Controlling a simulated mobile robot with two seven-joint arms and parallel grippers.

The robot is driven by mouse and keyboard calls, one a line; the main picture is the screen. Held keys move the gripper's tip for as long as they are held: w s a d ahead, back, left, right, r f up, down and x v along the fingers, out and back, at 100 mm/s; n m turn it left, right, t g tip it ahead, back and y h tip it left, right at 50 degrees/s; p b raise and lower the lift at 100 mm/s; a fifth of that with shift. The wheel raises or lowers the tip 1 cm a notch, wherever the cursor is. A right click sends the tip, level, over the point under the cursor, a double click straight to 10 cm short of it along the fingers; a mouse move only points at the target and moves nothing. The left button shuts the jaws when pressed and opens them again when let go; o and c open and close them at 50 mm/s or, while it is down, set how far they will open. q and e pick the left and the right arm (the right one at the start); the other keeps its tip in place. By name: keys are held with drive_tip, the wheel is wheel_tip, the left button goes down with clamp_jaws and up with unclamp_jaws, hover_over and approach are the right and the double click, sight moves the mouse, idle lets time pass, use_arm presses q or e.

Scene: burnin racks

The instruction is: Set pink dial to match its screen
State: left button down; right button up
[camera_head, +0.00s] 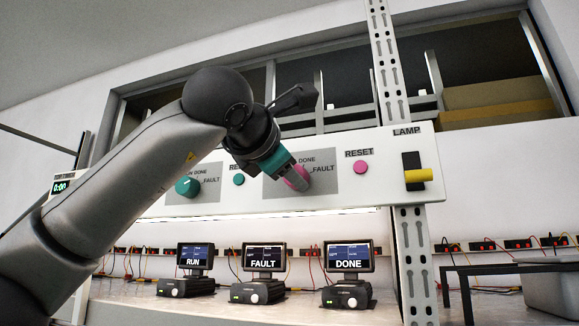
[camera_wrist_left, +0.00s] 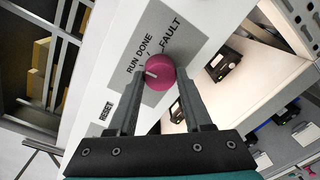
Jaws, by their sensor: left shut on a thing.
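The pink dial (camera_head: 296,177) is on a grey plate of the white panel, partly hidden by my left gripper (camera_head: 284,168) in the head view. In the left wrist view, the pink dial (camera_wrist_left: 161,72) sits between the fingertips of my left gripper (camera_wrist_left: 158,80), which is shut on it. Labels RUN, DONE and FAULT surround the dial; its white mark points to the left, on the RUN side. Below the panel, three small screens read RUN (camera_head: 194,256), FAULT (camera_head: 264,258) and DONE (camera_head: 348,258). Which one belongs to the pink dial I cannot tell. My right gripper is not in view.
A teal dial (camera_head: 187,187) and teal button (camera_head: 238,179) are left of the pink dial. A pink RESET button (camera_head: 361,168) and a yellow-handled LAMP switch (camera_head: 417,175) are right of it. A perforated upright (camera_head: 414,260) stands at the right.

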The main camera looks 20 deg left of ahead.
use_arm(q)
drive_tip(key=m+p, duration=0.1)
drive_tip(key=m, duration=0.3)
drive_tip(key=shift+d+r+m, duration=0.1)
drive_tip(key=shift+m, duration=0.3)
idle(0.4)
drive_tip(key=shift+c, duration=1.6)
unclamp_jaws()
drive_tip(key=shift+s, duration=0.15)
drive_tip(key=s+b, duration=0.4)
drive_tip(key=s, duration=1.1)
drive_tip(key=shift+a+r, duration=0.25)
drive_tip(key=shift+a, duration=0.05)
